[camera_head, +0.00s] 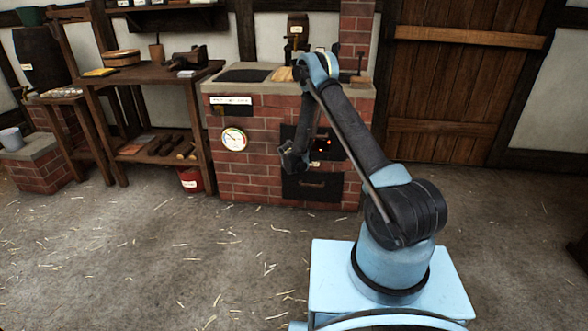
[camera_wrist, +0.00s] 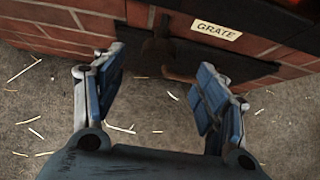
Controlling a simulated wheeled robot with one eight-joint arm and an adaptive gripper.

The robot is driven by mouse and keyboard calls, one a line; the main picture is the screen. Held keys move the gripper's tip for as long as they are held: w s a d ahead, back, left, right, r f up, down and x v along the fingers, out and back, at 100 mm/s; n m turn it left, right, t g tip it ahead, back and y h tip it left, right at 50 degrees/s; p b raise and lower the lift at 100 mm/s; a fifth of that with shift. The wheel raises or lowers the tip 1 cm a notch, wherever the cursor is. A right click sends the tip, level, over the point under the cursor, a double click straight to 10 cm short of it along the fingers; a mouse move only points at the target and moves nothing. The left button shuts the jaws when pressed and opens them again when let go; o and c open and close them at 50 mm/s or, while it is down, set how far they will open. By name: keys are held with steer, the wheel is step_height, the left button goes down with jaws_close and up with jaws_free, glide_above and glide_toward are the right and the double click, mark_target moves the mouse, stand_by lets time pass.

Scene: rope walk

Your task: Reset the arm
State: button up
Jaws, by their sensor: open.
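My arm reaches up from my blue base and bends down in front of a brick stove (camera_head: 245,165). My gripper (camera_head: 292,158) hangs in front of the stove's front face in the head view. In the wrist view my gripper (camera_wrist: 160,88) is open, its two blue-padded fingers wide apart with nothing between them. Beyond the fingers are the stove's bricks (camera_wrist: 65,20) and a dark opening or plate at the bottom, with a "GRATE" label (camera_wrist: 217,29) beside it. A dark handle-like part (camera_wrist: 160,50) shows there, apart from the fingers.
A wooden table (camera_head: 150,75) with tools and a lower shelf of logs stands left of the stove. A red bucket (camera_head: 191,180) sits on the floor between them. A wooden door (camera_head: 455,85) is at the back right. The straw-strewn floor (camera_head: 150,255) is clear in front.

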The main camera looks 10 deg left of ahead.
steer(key=shift+s+r, duration=0.4)
steer(key=shift+s, duration=0.05)
